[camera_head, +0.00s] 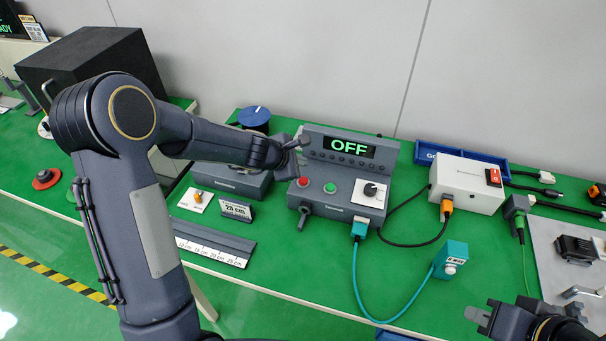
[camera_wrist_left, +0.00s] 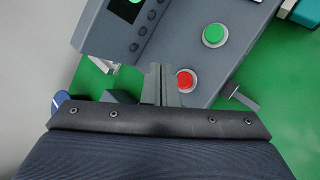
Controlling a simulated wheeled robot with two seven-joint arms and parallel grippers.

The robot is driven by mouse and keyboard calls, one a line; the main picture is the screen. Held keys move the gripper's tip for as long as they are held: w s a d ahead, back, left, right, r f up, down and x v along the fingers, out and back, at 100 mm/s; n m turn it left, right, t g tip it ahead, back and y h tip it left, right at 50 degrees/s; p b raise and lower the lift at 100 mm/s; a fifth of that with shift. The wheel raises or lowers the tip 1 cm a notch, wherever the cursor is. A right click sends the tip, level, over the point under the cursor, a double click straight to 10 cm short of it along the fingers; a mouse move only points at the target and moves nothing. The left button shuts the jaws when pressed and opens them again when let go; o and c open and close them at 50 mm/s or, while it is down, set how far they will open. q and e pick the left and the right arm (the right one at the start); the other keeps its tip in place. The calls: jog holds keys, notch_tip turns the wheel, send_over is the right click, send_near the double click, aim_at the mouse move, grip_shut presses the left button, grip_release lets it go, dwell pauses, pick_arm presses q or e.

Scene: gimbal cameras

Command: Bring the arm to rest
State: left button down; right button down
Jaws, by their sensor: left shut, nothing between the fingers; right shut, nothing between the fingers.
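My left arm reaches in from the left in the head view. Its gripper (camera_head: 294,159) is shut and empty beside the left end of the grey control box (camera_head: 338,206). In the left wrist view the shut fingers (camera_wrist_left: 160,85) point at the box, close to the red button (camera_wrist_left: 185,80); I cannot tell whether they touch it. The green button (camera_wrist_left: 215,35) lies beyond. The box's display (camera_head: 348,147) reads OFF. My right gripper (camera_head: 482,318) is at the lower right of the head view, shut and empty, partly cut off by the frame.
A white power box (camera_head: 465,184) with a red switch stands right of the control box. A teal cable (camera_head: 358,285) runs to a teal block (camera_head: 450,260). A ruler strip (camera_head: 205,252) lies in front. A black box (camera_head: 90,65) stands at the back left.

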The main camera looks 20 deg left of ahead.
pick_arm(q)
jog(key=shift+r, duration=0.35)
jog(key=s+r+m+h, duration=0.3)
jog(key=s+r+m, duration=0.7)
jog(key=s+r, duration=0.4)
jog(key=s+a+f+m+g+y, duration=0.1)
jog(key=s+m, duration=0.4)
jog(key=s, duration=0.5)
jog(key=s+a+f+m+g+y, duration=0.1)
jog(key=s+m, duration=0.4)
jog(key=s, duration=0.5)
jog(key=shift+s+a+f+g+y, duration=0.3)
jog(key=shift+s+a+f+y, duration=0.15)
jog(key=shift+f+y, duration=0.15)
jog(key=shift+w, duration=0.1)
